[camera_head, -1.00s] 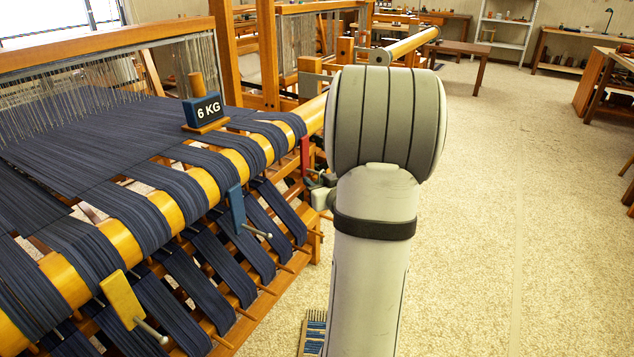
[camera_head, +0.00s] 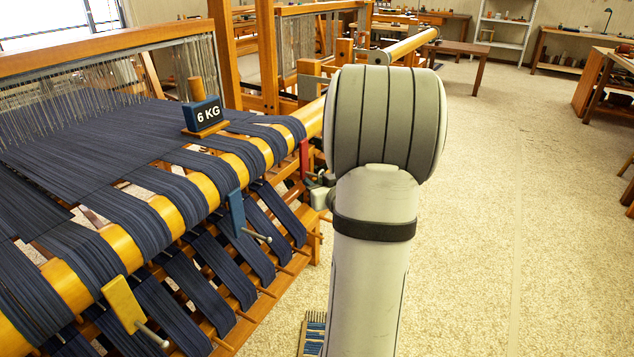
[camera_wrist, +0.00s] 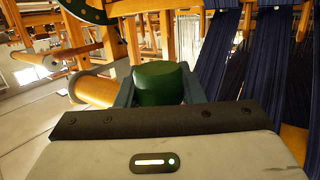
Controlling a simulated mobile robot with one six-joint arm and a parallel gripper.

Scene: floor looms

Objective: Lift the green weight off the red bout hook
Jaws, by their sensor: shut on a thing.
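The green weight (camera_wrist: 160,84) is in the middle of the wrist view, between the two fingers of my gripper (camera_wrist: 158,92), which is shut on it. In the head view a red bout hook (camera_head: 304,158) hangs at the right end of the loom's yellow beam, just left of my arm. My arm hides the green weight and most of my gripper there. I cannot tell whether the weight still touches the red hook.
A blue hook (camera_head: 237,212) and a yellow hook (camera_head: 122,304) hang farther left along the yellow beam (camera_head: 160,208). Open floor (camera_head: 500,220) lies to the right.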

